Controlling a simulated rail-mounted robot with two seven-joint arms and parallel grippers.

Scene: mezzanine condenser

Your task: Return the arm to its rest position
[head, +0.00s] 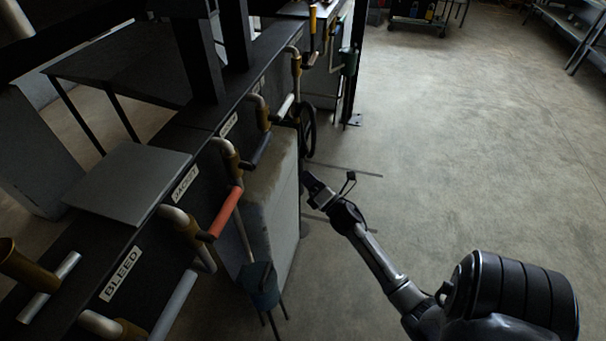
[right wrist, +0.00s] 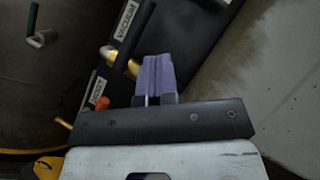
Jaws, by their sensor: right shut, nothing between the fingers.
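My right arm reaches in from the lower right of the head view. Its gripper (head: 316,188) is over open floor, just right of the grey block beside the valve panel, and appears clear of it. In the right wrist view the two purple fingers (right wrist: 154,78) are together with nothing between them. Beyond them are the panel, a brass-coloured pipe elbow and a label reading VACUUM (right wrist: 125,22). My left gripper is not in view.
The dark panel carries pipe elbows, a red-handled valve (head: 226,212) and a BLEED label (head: 121,274). A black handwheel (head: 308,130) stands near my gripper. A grey block (head: 272,205) is close on its left. The concrete floor (head: 470,150) to the right is clear.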

